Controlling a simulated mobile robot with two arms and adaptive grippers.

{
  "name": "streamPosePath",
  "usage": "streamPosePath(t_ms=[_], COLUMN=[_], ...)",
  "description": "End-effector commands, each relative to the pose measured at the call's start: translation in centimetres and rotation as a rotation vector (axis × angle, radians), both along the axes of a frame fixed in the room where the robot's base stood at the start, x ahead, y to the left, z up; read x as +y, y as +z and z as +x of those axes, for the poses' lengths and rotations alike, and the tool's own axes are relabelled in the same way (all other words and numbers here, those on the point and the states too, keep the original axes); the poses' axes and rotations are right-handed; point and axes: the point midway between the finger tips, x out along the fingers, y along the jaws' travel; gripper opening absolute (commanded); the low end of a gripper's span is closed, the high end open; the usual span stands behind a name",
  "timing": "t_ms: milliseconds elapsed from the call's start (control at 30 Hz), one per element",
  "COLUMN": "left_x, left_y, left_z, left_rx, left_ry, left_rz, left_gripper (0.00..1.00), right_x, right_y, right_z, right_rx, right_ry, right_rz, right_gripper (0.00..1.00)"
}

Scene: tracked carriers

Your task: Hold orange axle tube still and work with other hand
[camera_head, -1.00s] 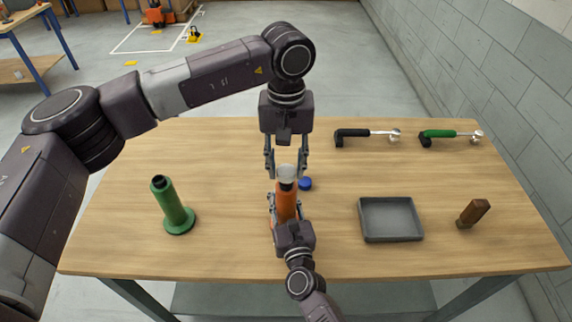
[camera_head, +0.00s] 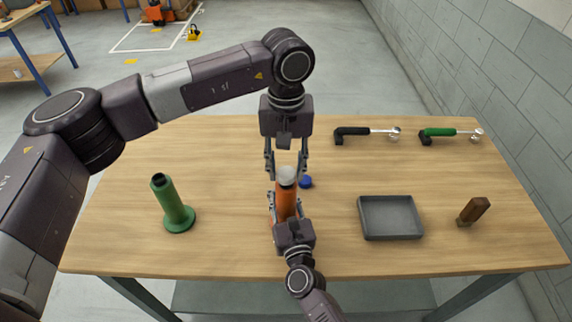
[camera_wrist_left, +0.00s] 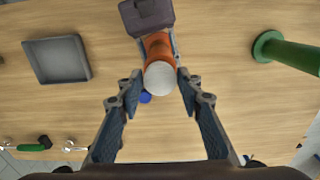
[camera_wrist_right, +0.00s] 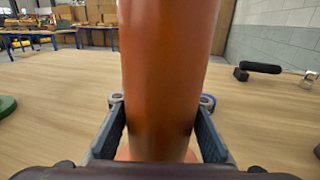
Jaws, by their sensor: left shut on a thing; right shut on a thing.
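The orange axle tube (camera_head: 286,204) stands upright over the middle of the table. My right gripper (camera_head: 285,199) is shut around it from the near side; in the right wrist view the tube (camera_wrist_right: 165,80) fills the space between the fingers. A white cap (camera_head: 287,174) sits at the tube's top, with a dark band just under it. My left gripper (camera_head: 286,174) points down from above and is shut on the white cap. In the left wrist view the cap (camera_wrist_left: 160,78) lies between the left fingertips and hides the tube's top end.
A small blue round part (camera_head: 306,182) lies just right of the tube. A green flanged tube (camera_head: 174,207) stands at left. A grey tray (camera_head: 391,238), a brown block (camera_head: 474,212), a black-handled tool (camera_head: 352,134) and a green-handled tool (camera_head: 441,133) are at right.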

Motion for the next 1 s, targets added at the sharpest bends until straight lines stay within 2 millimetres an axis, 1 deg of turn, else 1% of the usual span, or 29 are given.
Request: streamPosePath(t_ms=[33, 600, 633, 800, 1000], left_x=[0.0, 0.0, 0.0, 0.0, 0.0], left_y=[-0.2, -1.6, -1.6, -1.6, -1.6], left_z=[0.0, 0.0, 0.0, 0.0, 0.0], left_rx=[0.0, 0.0, 0.0, 0.0, 0.0], left_ry=[0.0, 0.0, 0.0, 0.0, 0.0], left_rz=[0.0, 0.001, 0.001, 0.001, 0.001], left_gripper=[0.1, 0.1, 0.34, 0.53, 0.54], right_x=[0.0, 0.0, 0.0, 0.0, 0.0], right_y=[-0.3, -0.3, -0.3, -0.3, -0.3], right_z=[-0.1, -0.1, -0.1, -0.1, -0.1], right_rx=[0.005, 0.005, 0.005, 0.006, 0.006], right_ry=[0.001, 0.001, 0.001, 0.001, 0.001], right_rz=[-0.001, -0.001, -0.001, -0.001, -0.001], right_gripper=[0.0, 0.0, 0.0, 0.0, 0.0])
